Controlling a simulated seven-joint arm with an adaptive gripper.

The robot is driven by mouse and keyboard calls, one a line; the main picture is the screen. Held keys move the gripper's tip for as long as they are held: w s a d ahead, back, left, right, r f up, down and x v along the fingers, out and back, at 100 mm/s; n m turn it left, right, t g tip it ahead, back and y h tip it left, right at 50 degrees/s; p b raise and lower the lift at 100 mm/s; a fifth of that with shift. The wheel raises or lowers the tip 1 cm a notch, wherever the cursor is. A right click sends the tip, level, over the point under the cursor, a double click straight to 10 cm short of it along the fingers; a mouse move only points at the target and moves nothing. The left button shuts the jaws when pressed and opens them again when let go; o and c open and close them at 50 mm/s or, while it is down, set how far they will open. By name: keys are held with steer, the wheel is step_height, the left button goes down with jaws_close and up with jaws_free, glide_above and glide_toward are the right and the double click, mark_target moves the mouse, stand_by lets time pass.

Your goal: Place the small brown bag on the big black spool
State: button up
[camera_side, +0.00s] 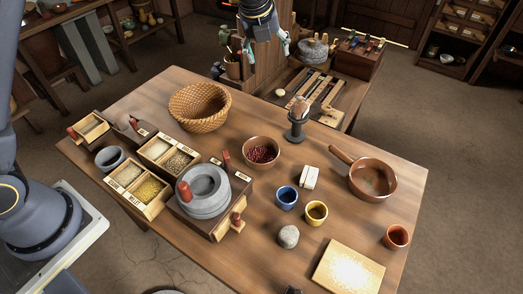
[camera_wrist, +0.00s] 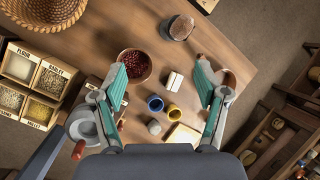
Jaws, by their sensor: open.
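The big black spool (camera_side: 296,130) stands upright on the table, behind and right of the bowl of red beans. A small brown rounded thing that looks like the brown bag (camera_side: 299,106) rests on top of it. In the wrist view the bag (camera_wrist: 181,27) sits at the top, covering most of the spool below it. My gripper (camera_side: 265,52) is high above the far side of the table, apart from the bag and spool. In the wrist view my gripper (camera_wrist: 160,72) has its two teal fingers wide apart with nothing held between them.
A wicker basket (camera_side: 200,106), bean bowl (camera_side: 262,153), brown pan (camera_side: 373,180), blue cup (camera_side: 286,197), yellow cup (camera_side: 316,212) and white block (camera_side: 309,177) share the table. A stone quern (camera_side: 203,190) and grain boxes stand left. Bare wood lies right of the spool.

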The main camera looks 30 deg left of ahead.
steer(key=s+a+r+n, duration=0.5)
steer(key=s+n, duration=0.3)
steer(key=s, duration=0.2)
steer(key=s+a+r+n, duration=0.5)
steer(key=s+n, duration=0.3)
steer(key=s, duration=0.2)
steer(key=s+a+f+n, duration=0.1)
steer(key=s+f+n, duration=0.1)
steer(key=s+n, duration=0.4)
steer(key=s+a+f+n, duration=0.1)
steer(key=s+n, duration=0.5)
steer(key=s, duration=0.2)
steer(key=shift+s+a+f+t+h, duration=0.15)
steer(key=shift+a+f+t+h, duration=0.15)
steer(key=shift+a+f+t, duration=0.1)
